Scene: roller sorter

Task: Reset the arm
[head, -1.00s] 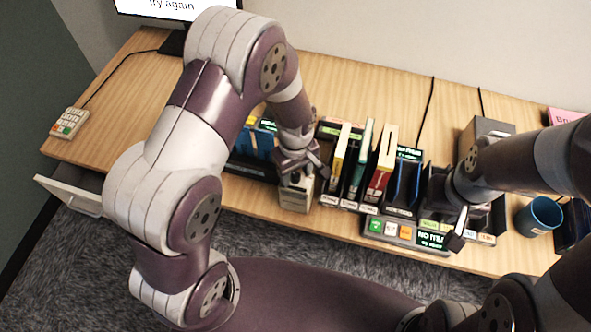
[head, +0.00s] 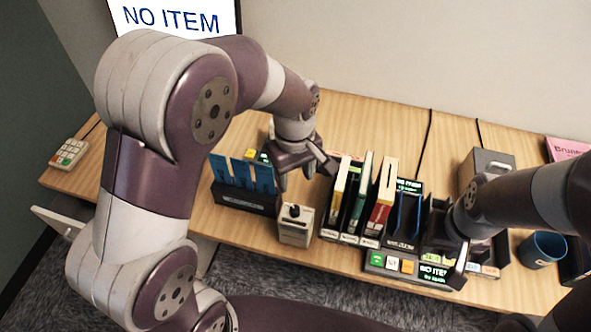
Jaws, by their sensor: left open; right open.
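My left arm rises from the left side of the head view and reaches over the table. My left gripper (head: 307,176) is open and empty. It hangs above and behind a small beige box with a dark knob (head: 296,225), apart from it. My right arm comes in from the right. My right gripper (head: 461,262) points down by the right end of the button panel (head: 405,266); its jaws are open, partly hidden by its own wrist. I cannot tell whether it touches the panel.
A rack of blue cards (head: 245,195) stands left of the beige box. Upright books in slots (head: 362,205) stand to its right. A monitor (head: 172,18) reads "NO ITEM".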

